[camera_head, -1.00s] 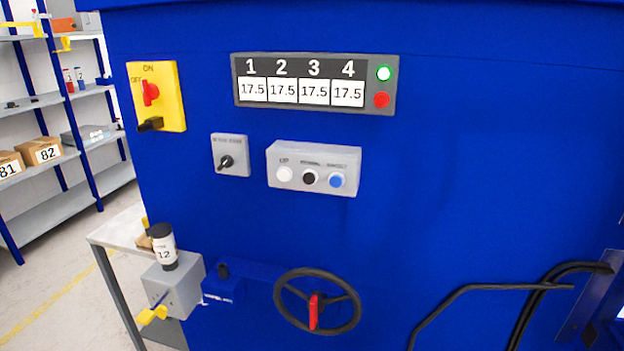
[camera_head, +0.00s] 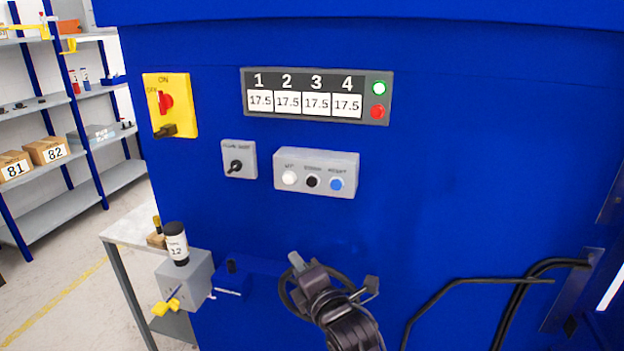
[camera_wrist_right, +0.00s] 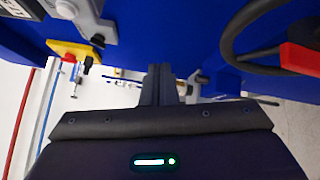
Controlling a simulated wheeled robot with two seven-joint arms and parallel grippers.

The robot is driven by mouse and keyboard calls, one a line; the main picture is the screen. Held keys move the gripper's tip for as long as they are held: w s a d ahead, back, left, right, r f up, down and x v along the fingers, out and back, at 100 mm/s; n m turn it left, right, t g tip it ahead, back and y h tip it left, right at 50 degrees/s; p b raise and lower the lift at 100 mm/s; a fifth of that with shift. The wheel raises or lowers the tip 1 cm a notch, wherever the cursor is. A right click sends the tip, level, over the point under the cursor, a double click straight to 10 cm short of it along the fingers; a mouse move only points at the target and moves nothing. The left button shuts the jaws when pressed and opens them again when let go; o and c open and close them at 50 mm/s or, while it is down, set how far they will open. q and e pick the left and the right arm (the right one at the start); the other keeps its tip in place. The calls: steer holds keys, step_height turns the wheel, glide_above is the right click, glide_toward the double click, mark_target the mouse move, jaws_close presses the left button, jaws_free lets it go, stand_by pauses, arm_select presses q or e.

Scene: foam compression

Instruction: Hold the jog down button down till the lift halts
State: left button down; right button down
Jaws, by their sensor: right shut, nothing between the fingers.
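The grey button box (camera_head: 316,161) is on the blue machine front, with a white button (camera_head: 289,177), a black middle button (camera_head: 312,181) and a blue button (camera_head: 336,184). The middle label appears to read DOWN, but it is blurred. My right gripper (camera_head: 297,261) is below the box, in front of the handwheel, apart from the buttons. Its fingers are shut and empty, also seen in the right wrist view (camera_wrist_right: 160,78). The display (camera_head: 304,103) reads 17.5 under all its numbers. My left gripper is not in view.
The handwheel (camera_head: 284,294) is partly hidden behind my right gripper. A yellow switch panel (camera_head: 186,105) and a small selector switch (camera_head: 238,166) are left of the box. Black cables (camera_head: 464,284) run at the lower right. The blue panel right of the box is clear.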

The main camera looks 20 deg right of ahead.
mark_target(312, 182)
steer(key=s+a+r+n+t+y, duration=0.1)
steer(key=s+r+n+t, duration=0.1)
steer(key=r, duration=1.1)
steer(key=shift+s+r+n+p, duration=0.4)
steer(key=shift+s+n, duration=0.3)
steer(key=shift+s, duration=0.45)
steer(key=shift+a, duration=0.1)
steer(key=shift+w+f, duration=0.1)
steer(key=w+d+p, duration=0.1)
steer(key=w+d, duration=0.4)
steer(key=w, duration=0.2)
steer(key=shift+w, duration=0.15)
stand_by(0.3)
steer(key=shift+w+d, duration=0.25)
steer(key=shift+w, duration=0.05)
